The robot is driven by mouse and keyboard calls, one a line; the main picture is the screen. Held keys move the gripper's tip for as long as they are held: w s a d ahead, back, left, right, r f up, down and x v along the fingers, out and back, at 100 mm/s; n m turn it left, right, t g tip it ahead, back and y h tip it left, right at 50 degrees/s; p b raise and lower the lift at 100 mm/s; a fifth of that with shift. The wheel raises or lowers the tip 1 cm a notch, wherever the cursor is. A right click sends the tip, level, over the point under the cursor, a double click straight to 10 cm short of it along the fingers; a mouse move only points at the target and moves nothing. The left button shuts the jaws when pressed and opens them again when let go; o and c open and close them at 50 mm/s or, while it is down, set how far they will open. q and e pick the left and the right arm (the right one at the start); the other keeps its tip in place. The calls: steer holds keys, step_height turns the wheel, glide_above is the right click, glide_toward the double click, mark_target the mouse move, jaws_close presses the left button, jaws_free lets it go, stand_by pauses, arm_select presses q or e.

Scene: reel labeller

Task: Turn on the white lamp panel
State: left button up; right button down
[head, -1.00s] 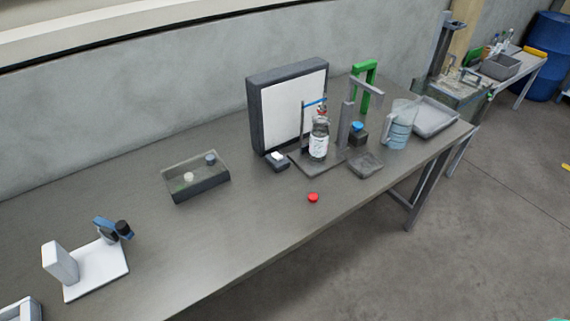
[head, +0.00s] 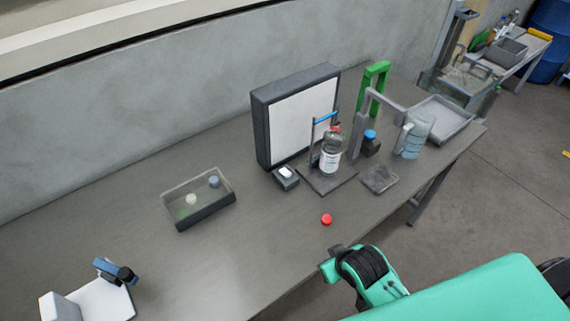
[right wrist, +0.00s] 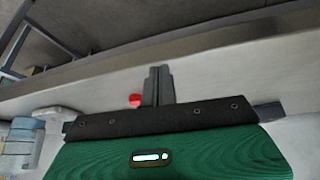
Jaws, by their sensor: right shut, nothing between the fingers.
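The white lamp panel (head: 300,118) stands upright in a dark frame at the back of the bench. Its face is a dull white with no visible glow. A small dark switch box with a white rocker (head: 286,173) sits at the foot of the panel. My right gripper (head: 333,258) is at the bench's front edge, well in front of the switch box. In the right wrist view its dark fingers (right wrist: 158,85) are together and empty. My left gripper is out of view.
A red button or cap (head: 326,219) lies between my right gripper and the switch box. A bottle (head: 331,150) stands on a fixture right of the switch box. A clear-sided tray (head: 205,214) is to the left.

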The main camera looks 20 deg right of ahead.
mark_target(285, 173)
steer(key=w+r+t, duration=0.1)
steer(key=w, duration=0.3)
steer(key=w+r+t+y, duration=0.1)
steer(key=w+r, duration=0.1)
steer(key=w, duration=0.2)
steer(key=w+r+n+t, duration=0.1)
steer(key=w+r+t, duration=0.1)
steer(key=w, duration=0.2)
steer(key=shift+w+a+r+y, duration=0.15)
steer(key=shift+w+r+y, duration=0.1)
steer(key=shift+w+y, duration=0.1)
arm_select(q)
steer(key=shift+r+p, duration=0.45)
arm_select(e)
steer(key=w+d+r+t+y, duration=0.1)
steer(key=w+r+t+y, duration=0.1)
steer(key=w+r, duration=0.4)
steer(key=w, duration=0.3)
steer(key=shift+d+n, duration=0.15)
steer(key=shift+n, duration=0.15)
steer(key=shift+w, duration=0.1)
